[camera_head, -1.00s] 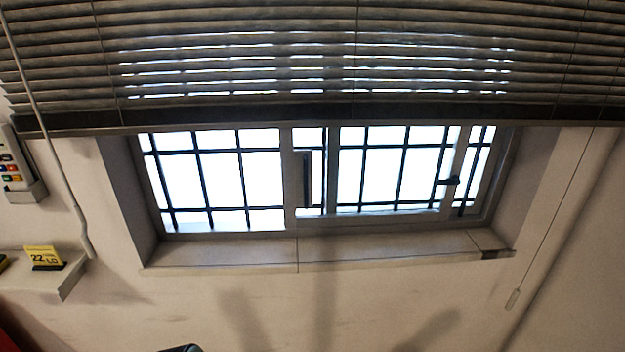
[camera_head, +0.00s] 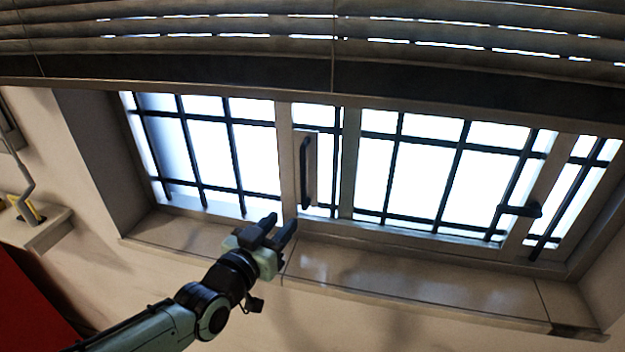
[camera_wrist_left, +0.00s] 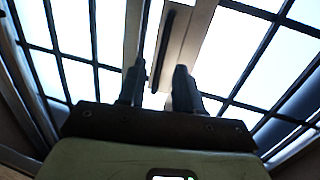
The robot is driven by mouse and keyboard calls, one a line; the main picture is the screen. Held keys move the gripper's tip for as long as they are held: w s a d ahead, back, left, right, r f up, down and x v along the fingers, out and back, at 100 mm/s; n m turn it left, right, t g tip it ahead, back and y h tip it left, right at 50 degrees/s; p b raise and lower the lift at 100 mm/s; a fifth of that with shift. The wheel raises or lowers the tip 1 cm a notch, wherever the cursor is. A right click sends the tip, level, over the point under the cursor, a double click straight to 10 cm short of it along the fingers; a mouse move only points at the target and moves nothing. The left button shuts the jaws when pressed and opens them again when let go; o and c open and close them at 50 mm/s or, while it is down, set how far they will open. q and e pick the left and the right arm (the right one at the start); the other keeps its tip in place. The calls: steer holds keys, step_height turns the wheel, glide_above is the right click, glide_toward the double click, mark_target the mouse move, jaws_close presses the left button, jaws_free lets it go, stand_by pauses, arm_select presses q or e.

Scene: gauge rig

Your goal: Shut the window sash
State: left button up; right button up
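The window sash (camera_head: 347,165) is a grey-framed glazed panel in the window. A dark vertical pull handle (camera_head: 306,172) is on a pale plate on the upright near the middle. A second dark handle (camera_head: 520,210) sits on the right upright. My left gripper (camera_head: 281,222) is just below and left of the pull handle, at sill height, and looks apart from it. In the left wrist view, its two fingers (camera_wrist_left: 158,78) are spread and empty, with the dark handle bar (camera_wrist_left: 162,48) showing beyond and between them. My right gripper is not in view.
Slatted blinds (camera_head: 250,45) hang across the top of the window. Dark bars cross the bright panes. The sill (camera_head: 400,280) runs below and is clear. A small shelf (camera_head: 38,228) with a yellow item is at the left, above a red surface (camera_head: 30,310).

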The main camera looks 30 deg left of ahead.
mark_target(302, 180)
arm_select(q)
steer(key=shift+t, duration=0.5)
steer(key=w+r+p, duration=0.1)
steer(key=w, duration=0.3)
steer(key=w+r, duration=0.1)
steer(key=w, duration=0.3)
steer(key=w+a+r+p, duration=0.1)
steer(key=w, duration=0.3)
steer(key=shift+w+a+r+p, duration=0.1)
steer(key=shift+r+p, duration=0.05)
steer(key=shift+p, duration=0.15)
jaws_close()
